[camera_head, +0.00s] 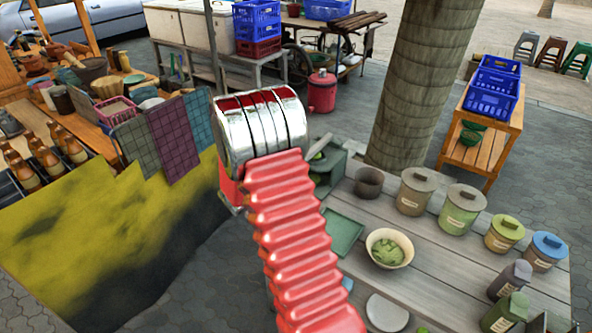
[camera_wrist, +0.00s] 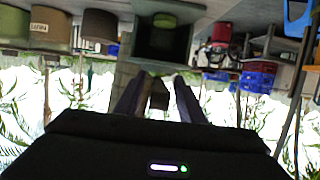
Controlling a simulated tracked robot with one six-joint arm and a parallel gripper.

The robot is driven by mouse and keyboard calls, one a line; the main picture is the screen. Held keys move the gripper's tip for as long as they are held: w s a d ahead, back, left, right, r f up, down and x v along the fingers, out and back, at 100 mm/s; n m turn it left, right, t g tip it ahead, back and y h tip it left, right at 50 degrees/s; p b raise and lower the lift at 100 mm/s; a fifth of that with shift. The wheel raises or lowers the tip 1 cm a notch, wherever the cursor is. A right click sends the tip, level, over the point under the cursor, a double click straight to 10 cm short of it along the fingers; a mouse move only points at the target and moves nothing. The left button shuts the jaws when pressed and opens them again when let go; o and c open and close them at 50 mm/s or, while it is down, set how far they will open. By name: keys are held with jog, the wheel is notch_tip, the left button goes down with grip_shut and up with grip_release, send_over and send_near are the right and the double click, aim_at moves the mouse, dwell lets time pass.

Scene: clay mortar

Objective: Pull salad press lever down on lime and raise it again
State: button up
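The green salad press (camera_head: 327,168) stands at the table's far left end in the head view, partly hidden behind my red arm. In the wrist view, which looks upside down, the dark press body (camera_wrist: 163,45) is straight ahead, with a small green lime (camera_wrist: 165,20) in its opening. My gripper (camera_wrist: 160,78) points at the press with its two fingers apart. A dark bar (camera_wrist: 158,95), apparently the lever, shows between the fingers with light gaps beside it. I cannot tell whether a finger touches it. My gripper's fingers are hidden in the head view.
On the table (camera_head: 430,245) are a dark cup (camera_head: 369,183), a green tray (camera_head: 342,235), a bowl of green pieces (camera_head: 389,249) and several lidded jars (camera_head: 461,209). A thick trunk (camera_head: 424,80) rises behind the table. A stall with bottles (camera_head: 70,147) stands left.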

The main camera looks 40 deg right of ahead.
jog(key=v, duration=1.1)
jog(key=shift+a, duration=0.2)
jog(key=s+a+f+n+g+y, duration=0.1)
jog(key=s+a+n+g+y, duration=0.25)
jog(key=s+n, duration=0.3)
jog(key=s+a+f+n+g+y, duration=0.25)
jog(key=s+a+n, duration=0.2)
jog(key=s, duration=0.35)
jog(key=s+a+r+n+t+y, duration=0.2)
jog(key=s+a+r+t+y, duration=0.2)
jog(key=a+r, duration=0.4)
jog(key=s+a+r+n+t+y, duration=0.2)
jog(key=s+a+r+t+y, duration=0.2)
jog(key=a+r, duration=0.5)
jog(key=shift+s+a, duration=0.5)
jog(key=shift+a, duration=0.3)
